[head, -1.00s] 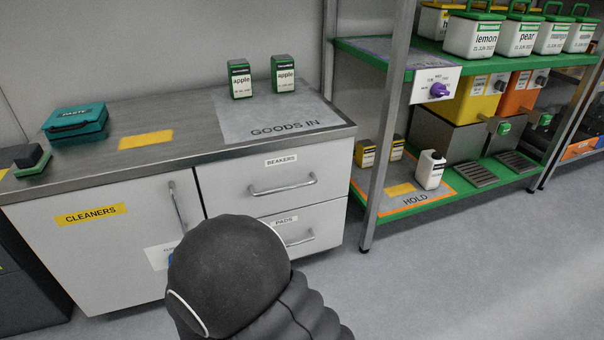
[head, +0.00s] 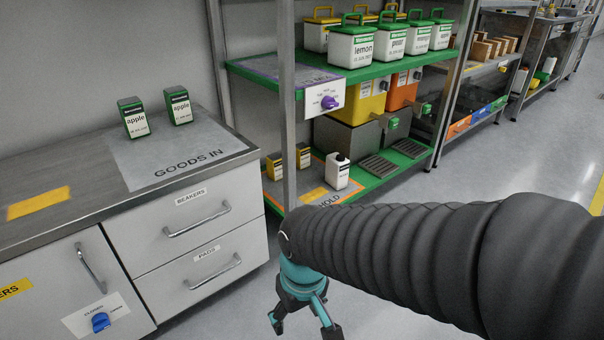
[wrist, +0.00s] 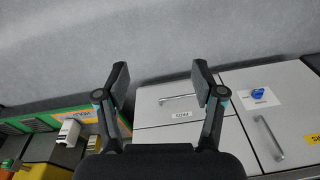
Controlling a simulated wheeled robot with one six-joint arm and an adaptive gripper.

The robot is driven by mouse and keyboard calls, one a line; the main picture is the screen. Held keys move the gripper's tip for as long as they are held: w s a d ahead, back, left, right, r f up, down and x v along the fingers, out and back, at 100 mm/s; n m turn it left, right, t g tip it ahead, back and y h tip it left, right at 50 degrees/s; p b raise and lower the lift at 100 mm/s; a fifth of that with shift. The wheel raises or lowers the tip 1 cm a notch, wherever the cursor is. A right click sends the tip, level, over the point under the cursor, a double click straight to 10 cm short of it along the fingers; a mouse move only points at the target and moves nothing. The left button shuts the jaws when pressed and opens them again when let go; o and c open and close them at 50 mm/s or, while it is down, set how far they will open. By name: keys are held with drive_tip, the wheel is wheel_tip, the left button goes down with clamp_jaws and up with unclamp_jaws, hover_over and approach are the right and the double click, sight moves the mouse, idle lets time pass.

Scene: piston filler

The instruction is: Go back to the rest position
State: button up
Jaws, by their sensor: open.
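My gripper (head: 305,322) hangs low in front of the drawers and the shelf, at the end of my dark ribbed arm. Its teal body and dark fingers show in the head view. In the wrist view my gripper (wrist: 160,85) has its two fingers spread well apart with nothing between them. The drawer fronts (wrist: 180,105) and the grey floor lie beyond the fingers. It touches nothing that I can see.
The green shelf (head: 362,187) has a white bottle (head: 337,171) and yellow boxes below, labelled tubs above. Open floor (head: 510,150) lies to the right.

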drive_tip(key=s+d+r+m+t+h+p, duration=0.1)
drive_tip(key=d+r+m+t+p, duration=0.2)
drive_tip(key=d+r, duration=1.2)
drive_tip(key=d+m+t, duration=0.1)
drive_tip(key=d+m, duration=0.1)
drive_tip(key=m, duration=0.1)
drive_tip(key=shift+s+t+p, duration=0.4)
